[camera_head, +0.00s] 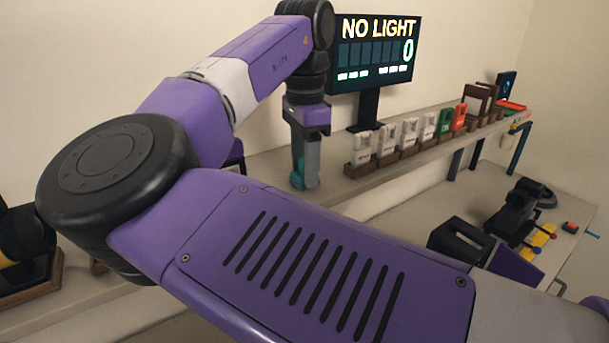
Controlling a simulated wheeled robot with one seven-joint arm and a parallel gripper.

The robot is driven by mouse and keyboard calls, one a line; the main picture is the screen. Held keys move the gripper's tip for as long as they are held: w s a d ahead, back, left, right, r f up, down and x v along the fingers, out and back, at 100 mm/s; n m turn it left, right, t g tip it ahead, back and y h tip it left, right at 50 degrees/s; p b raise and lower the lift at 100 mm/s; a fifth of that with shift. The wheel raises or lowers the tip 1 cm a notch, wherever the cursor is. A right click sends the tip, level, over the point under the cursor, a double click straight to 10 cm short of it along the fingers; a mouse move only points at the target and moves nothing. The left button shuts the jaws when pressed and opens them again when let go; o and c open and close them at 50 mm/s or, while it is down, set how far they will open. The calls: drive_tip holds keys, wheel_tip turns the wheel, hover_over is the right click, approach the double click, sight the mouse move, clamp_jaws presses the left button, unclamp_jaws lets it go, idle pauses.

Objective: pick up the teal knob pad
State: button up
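My gripper (303,178) points straight down over the back shelf, left of the black screen's stand. Teal shows at its grey fingertips, and I take this to be the teal knob pad (297,180). The teal part is small and partly covered by the fingers. The fingers overlap in this view, so I cannot tell whether they are open or closed on it. I also cannot tell whether the teal part rests on the shelf or is clear of it.
A row of pale, green and red pieces on brown blocks (387,158) runs to the right. A lower bench (480,195) holds black devices and a yellow plate (539,241). My arm hides the foreground.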

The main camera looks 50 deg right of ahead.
drive_tip(key=c, duration=0.6)
drive_tip(key=shift+o, duration=0.2)
drive_tip(key=shift+r, duration=0.1)
wheel_tip(320, 180, up, 20)
drive_tip(key=shift+p, duration=0.3)
drive_tip(key=o, duration=0.8)
drive_tip(key=c, duration=0.7)
drive_tip(key=shift+o, duration=0.2)
